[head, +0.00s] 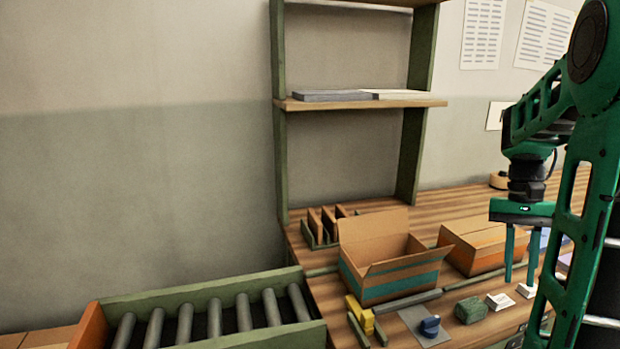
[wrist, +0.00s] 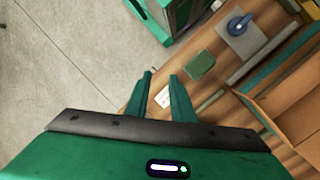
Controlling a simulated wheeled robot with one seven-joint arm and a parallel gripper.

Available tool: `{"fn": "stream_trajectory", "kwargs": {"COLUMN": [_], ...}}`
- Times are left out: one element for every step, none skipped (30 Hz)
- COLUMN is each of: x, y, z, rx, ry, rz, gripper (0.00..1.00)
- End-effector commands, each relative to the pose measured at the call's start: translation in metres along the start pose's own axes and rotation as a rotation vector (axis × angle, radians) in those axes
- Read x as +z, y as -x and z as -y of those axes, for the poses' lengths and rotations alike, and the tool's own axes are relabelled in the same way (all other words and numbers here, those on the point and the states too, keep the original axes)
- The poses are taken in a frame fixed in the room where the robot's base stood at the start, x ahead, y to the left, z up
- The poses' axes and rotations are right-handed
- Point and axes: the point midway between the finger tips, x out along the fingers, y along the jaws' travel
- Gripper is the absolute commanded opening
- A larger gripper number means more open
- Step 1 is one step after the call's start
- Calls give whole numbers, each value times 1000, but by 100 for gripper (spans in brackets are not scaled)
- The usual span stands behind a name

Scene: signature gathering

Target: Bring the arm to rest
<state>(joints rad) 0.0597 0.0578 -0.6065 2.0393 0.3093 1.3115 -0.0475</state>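My gripper (head: 520,284) hangs from my green arm at the right of the head view, pointing down. Its two green fingers are apart with nothing between them, so it is open and empty. It is above the right part of the wooden workbench (head: 458,205), near the bench's front edge. The fingers also show in the wrist view (wrist: 160,76), apart, with a small white card (wrist: 163,96) in line with the gap, lying below on the bench.
An open cardboard box (head: 400,283) and a closed box (head: 482,258) stand left of my gripper. A green block (head: 470,310), a blue-knobbed grey plate (head: 415,317) and yellow pieces (head: 358,312) lie near the front. A roller conveyor (head: 200,318) is at left.

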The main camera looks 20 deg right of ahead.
Motion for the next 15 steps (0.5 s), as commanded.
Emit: {"fn": "stream_trajectory", "kwargs": {"x": [15,23,34,42,50,61,69,77,88,96,104,114,121,127,135], "y": [-5,-8,-12,-15,-18,-22,-25,-29,-34,-38,-41,-47,-50,-54,-59], "z": [1,2,4,5,7,8,10,11,13,14,14,16,17,18,18], "rx": [-24,-36,-50,-60,-70,-82,-90,-98,-108,-114,-120,-126,-130,-133,-137], "ry": [28,47,71,90,108,131,149,166,191,207,223,245,260,274,291], "rz": [-12,-21,-33,-44,-55,-69,-81,-93,-110,-123,-136,-154,-167,-181,-196], "gripper": [22,22,22,22,22,22,22,22,22,22,22,22,22,22,22]}}
